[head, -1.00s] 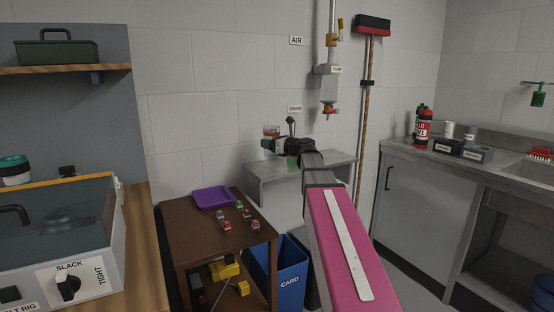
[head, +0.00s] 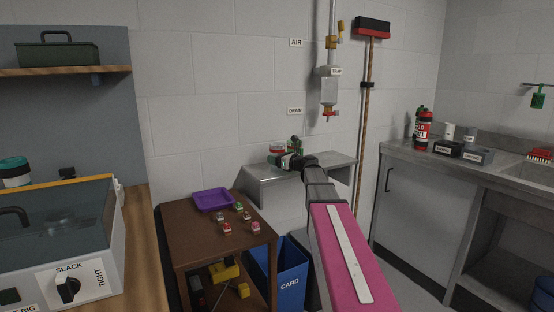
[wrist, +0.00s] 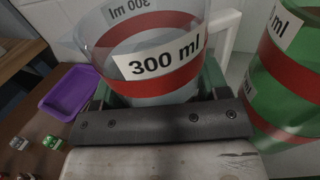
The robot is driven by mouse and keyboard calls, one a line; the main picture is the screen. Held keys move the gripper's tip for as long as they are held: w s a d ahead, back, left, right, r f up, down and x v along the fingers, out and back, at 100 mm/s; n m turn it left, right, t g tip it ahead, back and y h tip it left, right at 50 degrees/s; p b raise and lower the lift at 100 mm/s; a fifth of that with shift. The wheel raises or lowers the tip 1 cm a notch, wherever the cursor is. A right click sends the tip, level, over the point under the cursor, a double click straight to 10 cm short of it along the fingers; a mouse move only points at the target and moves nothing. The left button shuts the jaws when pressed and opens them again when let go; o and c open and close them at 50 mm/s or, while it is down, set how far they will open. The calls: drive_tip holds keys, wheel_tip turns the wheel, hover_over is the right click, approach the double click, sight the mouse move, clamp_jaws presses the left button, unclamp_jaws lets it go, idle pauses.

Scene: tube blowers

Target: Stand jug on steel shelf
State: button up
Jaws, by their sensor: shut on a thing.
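A clear jug with a red band and a "300 ml" label (wrist: 150,62) is held between the jaws of my gripper (wrist: 160,92). It looks upright, and its white handle (wrist: 224,38) is at the right. In the head view my gripper (head: 287,160) holds the jug (head: 277,149) at the left part of the grey steel shelf (head: 268,185). I cannot tell whether the jug's base touches the shelf; the base is hidden. A green jug with a red band (wrist: 290,80) is close on the right in the wrist view.
A brown table (head: 190,233) with a purple tray (head: 213,200) and several small coloured items is left of the shelf. A blue CARD bin (head: 290,270) is below. A trap pipe (head: 330,90) hangs on the wall above. The shelf's right end looks clear.

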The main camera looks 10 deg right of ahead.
drive_tip(key=shift+f, duration=0.1)
drive_tip(key=o, duration=1)
drive_tip(key=shift+s+d, duration=0.2)
drive_tip(key=shift+s, duration=0.05)
drive_tip(key=v, duration=1.1)
drive_tip(key=shift+s+d, duration=0.15)
